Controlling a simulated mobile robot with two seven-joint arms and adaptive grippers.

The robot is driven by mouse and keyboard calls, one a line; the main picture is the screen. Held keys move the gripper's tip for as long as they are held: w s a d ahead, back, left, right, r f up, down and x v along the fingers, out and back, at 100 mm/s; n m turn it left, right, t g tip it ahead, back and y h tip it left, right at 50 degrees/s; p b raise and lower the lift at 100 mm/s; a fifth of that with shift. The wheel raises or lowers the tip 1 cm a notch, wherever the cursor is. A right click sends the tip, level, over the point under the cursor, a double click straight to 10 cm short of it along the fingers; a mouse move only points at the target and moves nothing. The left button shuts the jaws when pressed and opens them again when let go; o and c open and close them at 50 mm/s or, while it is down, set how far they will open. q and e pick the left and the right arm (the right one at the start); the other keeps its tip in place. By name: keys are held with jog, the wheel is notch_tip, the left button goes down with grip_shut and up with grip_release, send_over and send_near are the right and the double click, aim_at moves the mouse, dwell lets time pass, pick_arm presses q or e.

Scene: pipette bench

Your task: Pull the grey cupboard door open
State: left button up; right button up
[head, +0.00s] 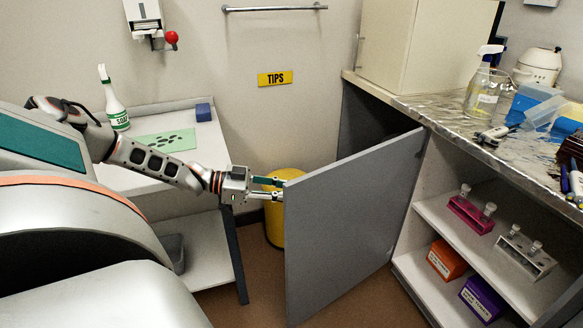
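The grey cupboard door (350,228) stands swung well out from the dark cupboard opening (368,118) under the counter. Its free edge points left, and its broad face shows no handle. My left gripper (277,189) is at the upper part of that free edge. Its two fingers are apart, with a gap showing between them. Their tips end at the door's edge and seem to pass partly behind it; I cannot tell whether they touch it. My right gripper is not in view.
A yellow bin (274,232) stands behind the gripper and door. A white side table (200,150) with a spray bottle (113,105) is at left. Open shelves (470,245) with racks and boxes are right of the door. The cluttered counter (445,105) lies above.

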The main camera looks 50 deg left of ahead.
pick_arm(q)
notch_tip(320, 180, up, 8)
jog(key=w+d+t+h, duration=0.1)
jog(key=h, duration=0.1)
jog(key=shift+w+d, duration=0.15)
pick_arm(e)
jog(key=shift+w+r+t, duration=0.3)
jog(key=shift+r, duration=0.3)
pick_arm(q)
jog(key=shift+g+y, duration=0.4)
jog(key=shift+y, duration=0.5)
jog(key=f, duration=0.3)
jog(key=a+f, duration=0.1)
jog(key=f, duration=0.1)
jog(key=shift+s+f, duration=0.25)
jog(key=shift+s, duration=0.1)
jog(key=shift+s+r, duration=0.1)
jog(key=shift+r, duration=0.05)
jog(key=shift+s, duration=0.1)
jog(key=s+a+f+b, duration=0.1)
jog(key=a+f+b, duration=0.1)
jog(key=a, duration=0.6)
jog(key=shift+s+a, duration=0.2)
jog(key=shift+a, duration=0.2)
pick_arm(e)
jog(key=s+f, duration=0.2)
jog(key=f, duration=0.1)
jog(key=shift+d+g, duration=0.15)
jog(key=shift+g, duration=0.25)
